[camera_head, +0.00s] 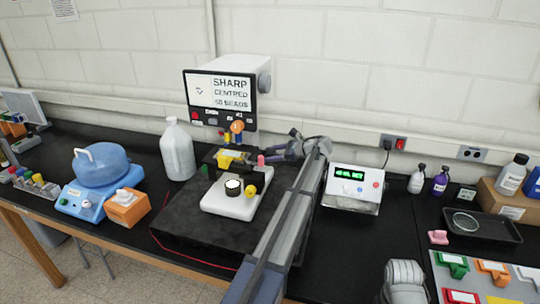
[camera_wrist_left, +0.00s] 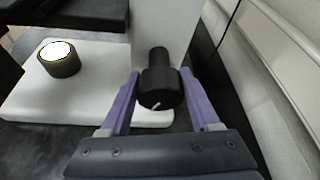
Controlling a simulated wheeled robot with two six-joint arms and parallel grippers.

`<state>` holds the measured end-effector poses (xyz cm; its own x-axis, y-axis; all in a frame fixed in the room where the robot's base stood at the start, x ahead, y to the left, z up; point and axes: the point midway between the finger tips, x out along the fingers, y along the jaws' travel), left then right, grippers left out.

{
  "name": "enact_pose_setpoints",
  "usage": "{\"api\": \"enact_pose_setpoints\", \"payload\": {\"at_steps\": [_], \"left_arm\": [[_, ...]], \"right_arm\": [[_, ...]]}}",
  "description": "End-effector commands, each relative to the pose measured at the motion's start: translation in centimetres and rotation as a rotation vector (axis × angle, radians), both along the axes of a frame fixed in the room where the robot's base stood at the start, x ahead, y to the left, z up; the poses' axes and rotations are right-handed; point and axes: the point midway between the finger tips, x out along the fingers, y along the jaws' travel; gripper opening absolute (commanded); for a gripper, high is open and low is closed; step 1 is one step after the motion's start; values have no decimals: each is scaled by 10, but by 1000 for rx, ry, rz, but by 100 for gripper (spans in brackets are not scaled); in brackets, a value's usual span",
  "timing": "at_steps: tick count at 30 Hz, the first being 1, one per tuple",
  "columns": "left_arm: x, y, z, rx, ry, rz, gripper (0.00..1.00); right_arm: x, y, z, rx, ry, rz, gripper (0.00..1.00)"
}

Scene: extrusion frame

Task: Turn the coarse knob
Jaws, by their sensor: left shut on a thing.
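The microscope (camera_head: 232,200) stands on a dark mat, with a white base, a black stage and a screen (camera_head: 220,90) reading "SHARP CENTRED 40 BEADS". In the left wrist view a black stepped knob (camera_wrist_left: 160,88) with a short white mark on its face sits on the microscope's side. My left gripper (camera_wrist_left: 158,92) has its purple fingers on both sides of this knob and is shut on it. In the head view my left gripper (camera_head: 284,150) is at the right side of the microscope, where the knob cannot be made out.
A white jug (camera_head: 178,150), a blue device (camera_head: 95,185) and an orange box (camera_head: 127,207) stand left. A box with a green display (camera_head: 352,183) stands right of my arm. Bottles and a black tray (camera_head: 475,224) are farther right. The wall is close behind.

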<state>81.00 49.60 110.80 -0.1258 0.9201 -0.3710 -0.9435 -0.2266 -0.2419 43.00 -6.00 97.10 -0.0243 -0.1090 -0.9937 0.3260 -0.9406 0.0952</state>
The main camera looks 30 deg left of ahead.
Motion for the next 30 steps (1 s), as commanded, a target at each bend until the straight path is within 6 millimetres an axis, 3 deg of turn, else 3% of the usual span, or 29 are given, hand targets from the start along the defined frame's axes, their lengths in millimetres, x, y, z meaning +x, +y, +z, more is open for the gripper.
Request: {"api": "enact_pose_setpoints", "payload": {"at_steps": [1, 9, 21, 30], "left_arm": [[0, 0, 0, 0, 0, 0, 35], [0, 0, 0, 0, 0, 0, 7], [-2, -1, -1, 53, -222, 0, 7], [-1, 0, -1, 55, -235, 0, 7]], "right_arm": [[0, 0, 0, 0, 0, 0, 50], [0, 0, 0, 0, 0, 0, 50], [0, 0, -8, 0, 0, 0, 50], [0, 0, -8, 0, 0, 0, 50]]}}
